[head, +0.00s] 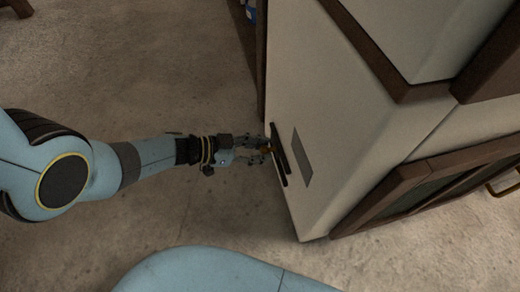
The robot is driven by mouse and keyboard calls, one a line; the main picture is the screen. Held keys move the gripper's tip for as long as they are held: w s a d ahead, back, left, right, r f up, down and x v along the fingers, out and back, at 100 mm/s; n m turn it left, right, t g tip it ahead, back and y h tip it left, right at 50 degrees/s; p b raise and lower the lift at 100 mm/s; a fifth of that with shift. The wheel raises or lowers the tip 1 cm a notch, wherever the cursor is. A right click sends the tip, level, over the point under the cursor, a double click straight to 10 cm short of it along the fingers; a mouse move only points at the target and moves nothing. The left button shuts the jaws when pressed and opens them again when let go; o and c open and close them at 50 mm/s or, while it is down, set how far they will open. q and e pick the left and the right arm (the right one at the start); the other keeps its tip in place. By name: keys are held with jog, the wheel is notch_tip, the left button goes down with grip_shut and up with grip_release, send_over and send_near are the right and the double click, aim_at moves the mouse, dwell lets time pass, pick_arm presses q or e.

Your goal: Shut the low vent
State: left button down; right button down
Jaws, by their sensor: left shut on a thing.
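The low vent shows as a dark slatted strip (280,158) low on the side of the pale hearth body, with a flat grey plate (302,157) beside it. My left gripper (264,150) reaches in from the left and touches the vent's near side. Its fingers are shut on a small brownish-orange knob at the vent; the fingers hide most of the knob. How far the vent stands open cannot be told from this angle. My right gripper is not in view.
The pale hearth body (355,120) with dark wooden trim (362,45) fills the right side. A wood-framed door (400,195) with a brass-coloured handle (503,187) is at the lower right. The concrete floor (150,70) on the left is clear.

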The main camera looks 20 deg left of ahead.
pick_arm(q)
jog(key=shift+w+a, duration=0.2)
jog(key=c, duration=1)
grip_release()
jog(key=shift+c, duration=0.2)
jog(key=v, duration=1.2)
